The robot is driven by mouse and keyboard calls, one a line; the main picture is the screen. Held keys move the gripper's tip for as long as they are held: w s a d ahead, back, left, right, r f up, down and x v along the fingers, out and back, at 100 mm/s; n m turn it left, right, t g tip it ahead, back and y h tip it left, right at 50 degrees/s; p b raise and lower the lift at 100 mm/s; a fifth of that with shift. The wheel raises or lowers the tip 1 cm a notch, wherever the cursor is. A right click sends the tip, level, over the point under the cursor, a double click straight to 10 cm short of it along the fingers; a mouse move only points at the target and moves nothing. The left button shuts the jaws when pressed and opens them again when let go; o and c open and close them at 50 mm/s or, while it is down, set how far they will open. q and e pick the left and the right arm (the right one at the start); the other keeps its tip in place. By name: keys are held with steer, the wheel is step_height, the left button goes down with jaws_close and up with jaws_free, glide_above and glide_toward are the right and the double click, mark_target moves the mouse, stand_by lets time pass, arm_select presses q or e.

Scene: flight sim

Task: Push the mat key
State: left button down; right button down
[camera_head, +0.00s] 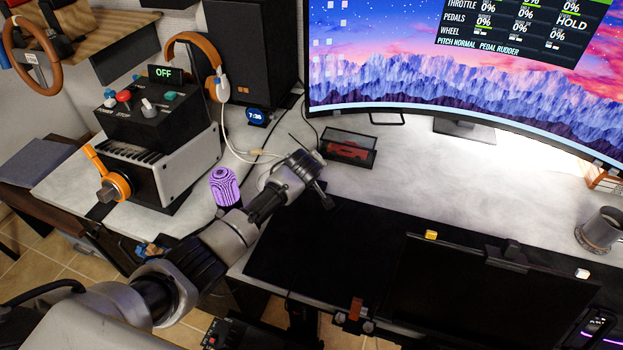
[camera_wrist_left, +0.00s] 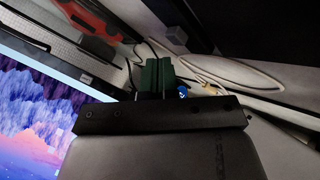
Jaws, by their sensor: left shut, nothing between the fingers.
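A black mat (camera_head: 300,245) lies on the front of the white desk. A small yellow block (camera_head: 431,235) and a small white block (camera_head: 582,273) sit along the back of the black panel to its right; I cannot tell which small piece is the mat key. My left gripper (camera_head: 316,172) is above the desk, behind the mat's back-left part and in front of a small display case. Its dark green fingers (camera_wrist_left: 155,74) are together and empty in the left wrist view. My right gripper is not in view.
The display case (camera_head: 348,148) with a red item stands behind my left gripper. A purple cylinder (camera_head: 224,187) stands beside my left arm. A control box (camera_head: 140,118) is at left, a curved monitor (camera_head: 470,70) behind, a mug (camera_head: 600,230) at right. The desk right of the case is clear.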

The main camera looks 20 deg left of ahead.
arm_select(q)
steer(key=shift+f+b, duration=0.35)
steer(key=shift+f, duration=0.45)
stand_by(0.4)
steer(key=shift+r, duration=0.15)
steer(key=shift+r+p, duration=0.85)
steer(key=shift+p, duration=0.1)
step_height(320, 180, up, 6)
steer(key=p, duration=0.5)
steer(key=shift+p, duration=0.35)
